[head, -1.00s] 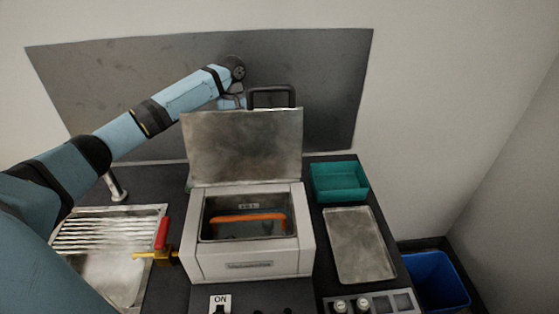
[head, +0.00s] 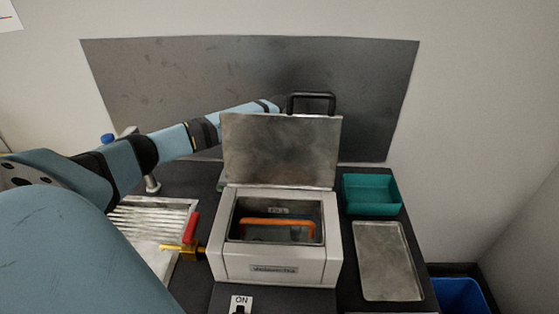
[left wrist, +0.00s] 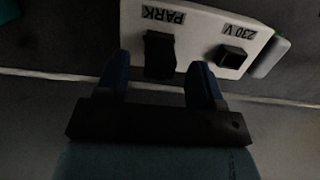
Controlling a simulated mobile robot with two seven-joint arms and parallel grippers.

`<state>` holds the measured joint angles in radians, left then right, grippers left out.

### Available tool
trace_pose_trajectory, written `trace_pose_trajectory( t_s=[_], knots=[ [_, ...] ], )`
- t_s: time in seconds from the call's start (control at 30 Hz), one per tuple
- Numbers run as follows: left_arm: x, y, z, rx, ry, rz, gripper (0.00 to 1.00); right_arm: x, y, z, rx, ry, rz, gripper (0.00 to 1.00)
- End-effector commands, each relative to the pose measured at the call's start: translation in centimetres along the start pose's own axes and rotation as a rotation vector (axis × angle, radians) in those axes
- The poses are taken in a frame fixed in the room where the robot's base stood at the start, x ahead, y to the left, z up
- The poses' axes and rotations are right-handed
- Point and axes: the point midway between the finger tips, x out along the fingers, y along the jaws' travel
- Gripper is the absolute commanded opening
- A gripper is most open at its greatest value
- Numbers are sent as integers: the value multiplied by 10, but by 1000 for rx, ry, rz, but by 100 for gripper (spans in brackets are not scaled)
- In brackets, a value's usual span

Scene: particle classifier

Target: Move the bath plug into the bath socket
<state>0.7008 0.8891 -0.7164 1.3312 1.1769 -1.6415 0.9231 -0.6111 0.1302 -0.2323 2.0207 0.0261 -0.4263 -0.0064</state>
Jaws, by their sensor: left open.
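In the left wrist view, a black plug (left wrist: 160,55) sits on a pale panel by the label PARK, upside down in the picture. A dark square socket (left wrist: 231,57) marked 230 V, seemingly the bath socket, is to its right and looks empty. My left gripper (left wrist: 161,64) is open. Its two blue fingers are on either side of the plug, with gaps visible; whether they touch it cannot be told. In the head view my left arm reaches behind the raised lid (head: 280,150) of the bath (head: 275,265), which hides the gripper. My right gripper is not in view.
The lid's black handle (head: 311,96) stands above it. A sink (head: 150,225) and a red-handled yellow valve (head: 190,230) are left of the bath. A teal bin (head: 370,195) and a metal tray (head: 388,262) are at right. A grey wall panel (head: 370,90) stands behind.

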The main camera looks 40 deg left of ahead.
Motion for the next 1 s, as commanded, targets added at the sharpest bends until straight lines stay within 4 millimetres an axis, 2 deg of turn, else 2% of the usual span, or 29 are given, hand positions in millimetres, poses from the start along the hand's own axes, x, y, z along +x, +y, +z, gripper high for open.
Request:
trace_pose_trajectory(
  t_s=[0.13, 0.4, 0.63, 0.9, 1.0],
  knots=[
    [16, 0, 0, 0, 0, -1, 62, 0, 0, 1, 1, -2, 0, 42],
    [19, 0, 0, 1, 1, -1, 62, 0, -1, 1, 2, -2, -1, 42],
    [19, 0, 0, 1, 1, 0, 9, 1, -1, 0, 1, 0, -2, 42],
    [18, 0, 0, 1, 1, 0, 7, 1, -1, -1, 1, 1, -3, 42],
    [11, 0, 1, 1, 2, 2, 7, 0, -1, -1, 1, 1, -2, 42]
  ],
)
